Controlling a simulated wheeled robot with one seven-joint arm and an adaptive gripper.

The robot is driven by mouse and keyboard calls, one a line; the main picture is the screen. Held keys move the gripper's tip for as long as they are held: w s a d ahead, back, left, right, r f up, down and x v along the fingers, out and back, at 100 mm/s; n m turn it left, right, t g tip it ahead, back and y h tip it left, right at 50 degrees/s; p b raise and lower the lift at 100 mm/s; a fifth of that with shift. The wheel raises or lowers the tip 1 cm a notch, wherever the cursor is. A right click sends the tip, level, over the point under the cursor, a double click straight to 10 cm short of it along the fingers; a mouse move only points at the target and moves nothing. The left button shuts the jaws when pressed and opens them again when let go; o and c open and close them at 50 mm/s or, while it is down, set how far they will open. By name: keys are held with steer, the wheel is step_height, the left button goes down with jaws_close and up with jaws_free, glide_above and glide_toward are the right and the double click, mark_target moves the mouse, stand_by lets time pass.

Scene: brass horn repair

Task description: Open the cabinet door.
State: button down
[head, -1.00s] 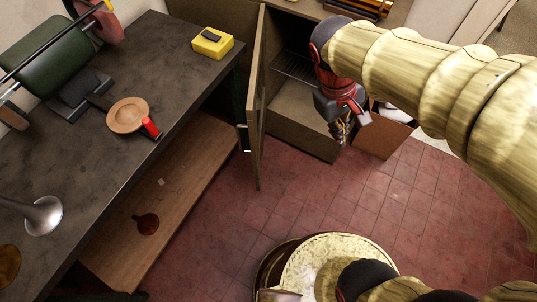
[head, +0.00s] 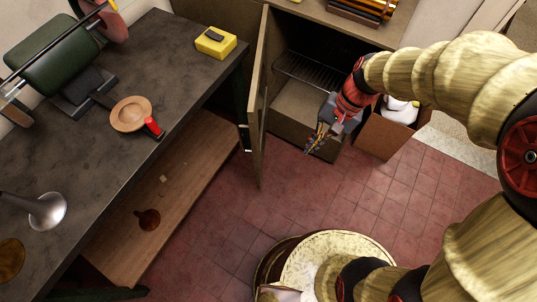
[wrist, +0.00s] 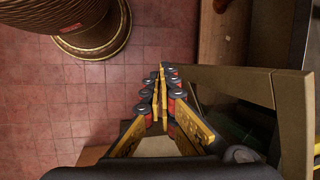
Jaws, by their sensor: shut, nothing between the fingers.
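The cabinet door (head: 257,100) stands swung well open, its panel seen nearly edge-on, to the left of the open cabinet (head: 300,110). A wire shelf (head: 305,72) shows in the dark interior. My gripper (head: 312,145) is in front of the cabinet opening, to the right of the door, pointing down and left, apart from the door in the head view. In the wrist view its fingers (wrist: 159,75) are together and empty, and the door (wrist: 245,85) shows at their right. Whether a finger touches the door there is hard to tell.
An open brown box (head: 385,138) sits right of the cabinet. Red tiled floor (head: 340,205) is clear between.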

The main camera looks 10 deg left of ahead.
steer(key=w+a+f+m+t+y+p, duration=0.1)
steer(key=w+f+m+y, duration=0.25)
steer(key=f+m, duration=0.45)
steer(key=w+a+f+m+t+y+p, duration=0.15)
steer(key=w+f+m, duration=0.35)
steer(key=f, duration=0.5)
steer(key=s+a+f+b, duration=0.2)
steer(key=a+f+b, duration=0.3)
steer(key=a, duration=0.6)
steer(key=shift+f+m+g, duration=0.35)
steer(key=shift+f+m, duration=0.05)
steer(key=shift+f, duration=0.65)
steer(key=shift+a, duration=0.1)
steer(key=a+b, duration=0.1)
steer(key=a, duration=1.2)
steer(key=shift+s+a+b, duration=0.2)
steer(key=shift+a+b, duration=0.1)
steer(key=shift+b, duration=0.1)
